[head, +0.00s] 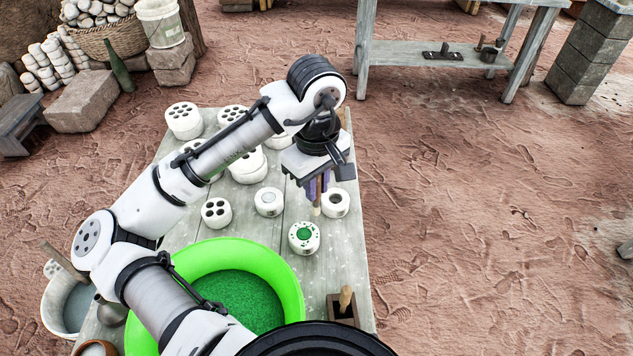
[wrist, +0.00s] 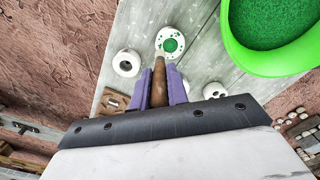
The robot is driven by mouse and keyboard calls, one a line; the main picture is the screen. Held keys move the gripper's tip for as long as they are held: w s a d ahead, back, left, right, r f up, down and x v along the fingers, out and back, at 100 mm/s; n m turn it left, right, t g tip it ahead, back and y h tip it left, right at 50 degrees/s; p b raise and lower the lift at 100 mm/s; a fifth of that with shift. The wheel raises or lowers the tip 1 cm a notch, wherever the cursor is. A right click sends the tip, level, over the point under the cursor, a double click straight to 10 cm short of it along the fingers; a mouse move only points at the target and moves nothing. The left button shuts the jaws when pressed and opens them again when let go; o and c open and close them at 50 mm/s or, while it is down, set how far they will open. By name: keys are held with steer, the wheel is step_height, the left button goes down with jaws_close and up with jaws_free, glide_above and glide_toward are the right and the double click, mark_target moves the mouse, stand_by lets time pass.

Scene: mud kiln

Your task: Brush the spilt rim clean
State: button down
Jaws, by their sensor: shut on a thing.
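A white round pot (head: 304,238) stands on the table with green filling in its opening and green specks spilt on its rim. It also shows in the wrist view (wrist: 171,41), with the specks around the green centre. My gripper (head: 317,186) points down above the table, just behind this pot in the head view. Its purple fingers (wrist: 160,88) are shut on a brush (wrist: 159,92) with a brown wooden handle. The brush's pale end (head: 317,210) hangs downward. In the wrist view it overlaps the pot's near edge; I cannot tell whether it touches.
A bright green basin (head: 288,283) of green material stands at the table's front. Close by are a pot with an open hole (head: 335,203), a grey-centred pot (head: 268,202) and a several-holed pot (head: 216,212). A small wooden box (head: 342,312) stands at the front right.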

mark_target(316, 204)
step_height(316, 204, down, 4)
steer(key=b, duration=0.3)
steer(key=shift+f+b, duration=0.15)
steer(key=shift+b, duration=0.25)
steer(key=shift+f+b, duration=0.8)
steer(key=shift+f, duration=1.1)
steer(key=shift+p, duration=0.7)
steer(key=shift+w, duration=0.15)
